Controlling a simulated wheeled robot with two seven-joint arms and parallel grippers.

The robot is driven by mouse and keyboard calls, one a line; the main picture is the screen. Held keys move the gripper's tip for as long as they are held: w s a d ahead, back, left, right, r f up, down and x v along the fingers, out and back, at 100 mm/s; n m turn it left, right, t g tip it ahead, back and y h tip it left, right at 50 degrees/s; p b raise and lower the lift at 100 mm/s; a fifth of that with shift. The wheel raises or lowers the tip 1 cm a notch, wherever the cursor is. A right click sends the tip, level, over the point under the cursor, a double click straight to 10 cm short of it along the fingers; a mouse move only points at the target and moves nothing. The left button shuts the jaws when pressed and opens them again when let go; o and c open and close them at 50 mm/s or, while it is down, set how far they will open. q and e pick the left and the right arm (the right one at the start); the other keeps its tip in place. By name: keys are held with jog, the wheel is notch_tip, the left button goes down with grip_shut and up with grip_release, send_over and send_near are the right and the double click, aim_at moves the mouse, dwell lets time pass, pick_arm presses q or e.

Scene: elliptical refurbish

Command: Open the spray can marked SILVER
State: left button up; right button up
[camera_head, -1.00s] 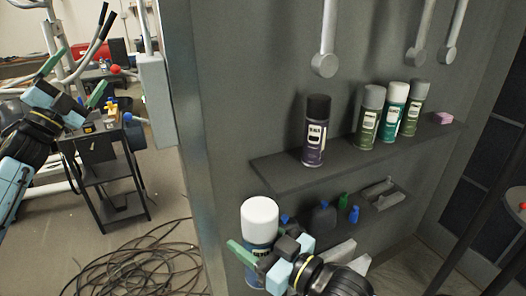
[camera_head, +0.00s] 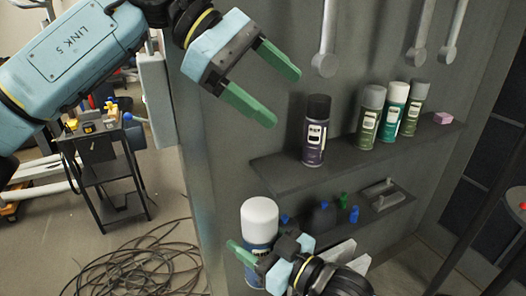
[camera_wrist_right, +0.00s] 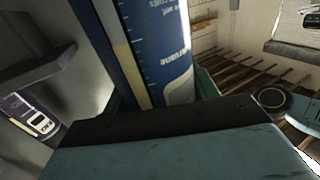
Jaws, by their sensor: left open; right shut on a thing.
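A blue spray can (camera_head: 257,252) with a white cap (camera_head: 259,216) stands upright at the lower middle of the head view. My right gripper (camera_head: 248,257) is shut around its body, below the cap. The can's blue, marked side (camera_wrist_right: 155,45) fills the middle of the right wrist view; I cannot read a colour name there. The cap is on the can. My left gripper (camera_head: 285,98) is open and empty, above and slightly right of the cap, in front of the grey wall.
A dark-capped purple can (camera_head: 315,132) and several green cans (camera_head: 394,112) stand on the upper shelf (camera_head: 281,172). Small blue and green bottles and a grey tray (camera_head: 388,197) are on the lower shelf. Cables (camera_head: 140,262) lie on the floor at left.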

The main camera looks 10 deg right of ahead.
aim_at(263, 209)
pick_arm(q)
jog(key=f+m+t+y, duration=0.1)
jog(key=f+m+y, duration=0.1)
jog(key=f, duration=0.5)
jog(key=s+a+f+m+t+y, duration=0.1)
jog(key=f+m+y, duration=0.2)
jog(key=f, duration=0.4)
jog(key=s+f+m+t+y, duration=0.1)
jog(key=f+m+y, duration=0.1)
jog(key=f+y, duration=0.2)
jog(key=shift+s+a+f+m+y, duration=0.1)
jog(key=shift+f+m+y, duration=0.1)
jog(key=shift+f, duration=0.6)
jog(key=shift+a+f+m+y, duration=0.1)
jog(key=shift+f+y, duration=0.1)
jog(key=shift+f, duration=0.6)
jog(key=c, duration=1.2)
jog(key=shift+o, duration=0.2)
jog(key=shift+r, duration=0.25)
jog(key=shift+r, duration=0.9)
jog(key=shift+r, duration=0.1)
